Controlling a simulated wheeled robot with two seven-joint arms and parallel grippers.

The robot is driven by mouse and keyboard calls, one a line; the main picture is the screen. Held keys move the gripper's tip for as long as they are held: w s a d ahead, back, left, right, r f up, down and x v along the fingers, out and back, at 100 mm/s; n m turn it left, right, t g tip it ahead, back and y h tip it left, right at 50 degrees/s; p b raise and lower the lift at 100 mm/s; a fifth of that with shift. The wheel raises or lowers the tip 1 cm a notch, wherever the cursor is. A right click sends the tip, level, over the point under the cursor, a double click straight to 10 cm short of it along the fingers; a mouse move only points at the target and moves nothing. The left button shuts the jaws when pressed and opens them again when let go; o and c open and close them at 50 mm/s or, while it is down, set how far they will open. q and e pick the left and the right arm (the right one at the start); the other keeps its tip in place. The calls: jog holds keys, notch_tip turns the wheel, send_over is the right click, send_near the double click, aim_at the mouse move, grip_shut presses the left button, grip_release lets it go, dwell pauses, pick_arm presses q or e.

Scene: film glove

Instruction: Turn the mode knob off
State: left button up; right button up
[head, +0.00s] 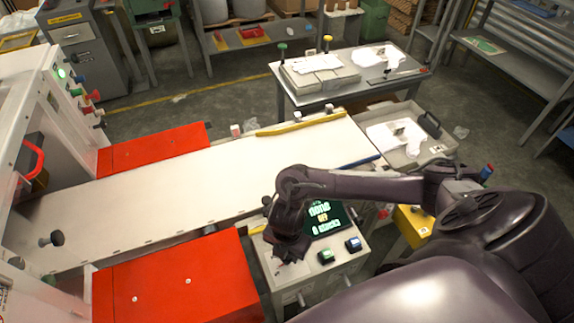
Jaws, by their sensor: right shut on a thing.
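A pale control panel (350,265) stands at the lower middle of the head view. It carries a dark screen (325,218) with bright text, which seems to include the word OFF. A green button (326,257) and a blue button (353,244) sit right of the gripper. My left gripper is out of view.
A long white conveyor (180,190) runs behind the panel, with red covers (170,285) at its near side and red covers (150,148) at its far side. A grey worktable (345,95) stands behind. A yellow box (412,225) is right of the panel.

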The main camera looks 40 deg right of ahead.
jog(key=shift+w+r+n, duration=0.1)
jog(key=shift+n, duration=0.5)
jog(key=o, duration=1)
jog(key=shift+r, duration=0.45)
notch_tip(320, 180, up, 6)
jog(key=shift+f+p, duration=0.1)
jog(key=shift+p, duration=0.65)
jog(key=shift+r, duration=0.55)
